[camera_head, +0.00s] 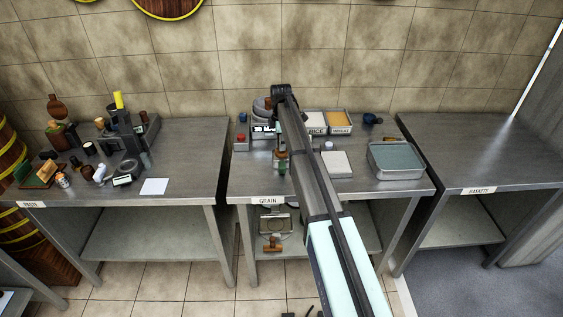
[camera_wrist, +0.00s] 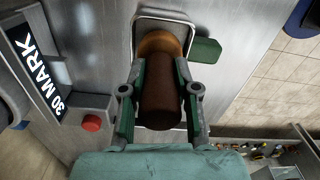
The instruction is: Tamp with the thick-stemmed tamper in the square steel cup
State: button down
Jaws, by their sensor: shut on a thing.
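My gripper (camera_wrist: 160,70) is shut on a brown wooden tamper (camera_wrist: 160,103) with a thick round stem, held between its two green-padded fingers. Beyond the stem, the tamper widens to a lighter orange-brown part. The square steel cup (camera_wrist: 139,22) shows in the wrist view as a rounded square rim around the tamper, with a green handle (camera_wrist: 206,50) to its right. The tamper overlaps the cup's opening. Whether its face touches the contents cannot be told, as the stem hides the inside.
A scale marked "30 MARK" (camera_wrist: 45,75) with a red button (camera_wrist: 91,123) stands left of the cup. Labelled trays (camera_head: 315,122), a pale square block (camera_head: 336,164) and a steel pan (camera_head: 396,160) sit to the right. The right table (camera_head: 480,150) is bare.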

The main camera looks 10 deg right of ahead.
jog(key=shift+r+p, duration=0.95)
jog(key=shift+r, duration=1.6)
